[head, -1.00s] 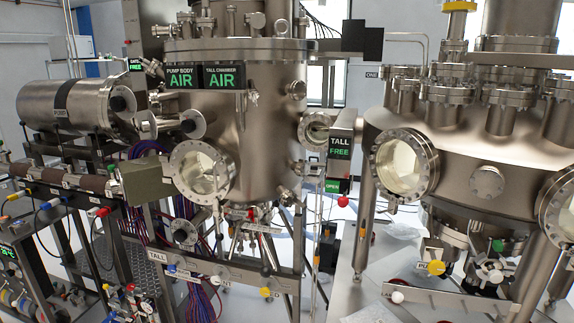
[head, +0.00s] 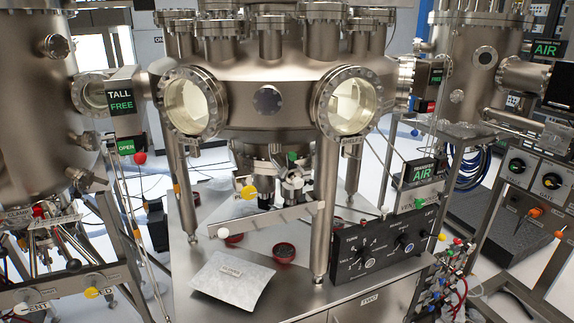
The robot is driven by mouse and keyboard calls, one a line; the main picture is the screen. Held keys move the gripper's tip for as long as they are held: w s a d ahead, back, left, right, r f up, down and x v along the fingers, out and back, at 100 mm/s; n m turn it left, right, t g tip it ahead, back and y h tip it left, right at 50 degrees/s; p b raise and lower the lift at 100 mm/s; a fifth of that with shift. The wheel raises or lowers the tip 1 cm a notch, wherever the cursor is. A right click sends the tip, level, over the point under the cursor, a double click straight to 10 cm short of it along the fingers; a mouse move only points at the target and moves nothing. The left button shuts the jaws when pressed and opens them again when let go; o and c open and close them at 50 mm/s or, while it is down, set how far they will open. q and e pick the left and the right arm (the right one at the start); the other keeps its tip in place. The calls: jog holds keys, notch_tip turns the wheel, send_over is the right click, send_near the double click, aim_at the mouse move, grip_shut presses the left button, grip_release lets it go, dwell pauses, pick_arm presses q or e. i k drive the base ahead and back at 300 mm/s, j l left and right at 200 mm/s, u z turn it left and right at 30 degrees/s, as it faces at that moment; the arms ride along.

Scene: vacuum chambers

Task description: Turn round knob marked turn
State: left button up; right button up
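A black control panel (head: 384,268) stands under the middle chamber, right of the front leg. It carries two round black dials with white marks around them. The left dial (head: 363,254) has a small label above it that appears to read TURN. The right dial (head: 405,241) sits higher in the picture, and the word at the panel's far right looks like LIFT. The pointer settings are too small to read surely. Neither of my grippers is in view, and nothing touches the dials.
The round steel chamber (head: 268,101) with two glass ports stands above the panel. A steel leg (head: 320,235) rises just left of it. A white sheet (head: 232,279) and red-rimmed bowls lie on the bench. Cables (head: 452,272) hang at the right.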

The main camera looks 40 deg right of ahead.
aim_at(364, 256)
jog(key=z, duration=2)
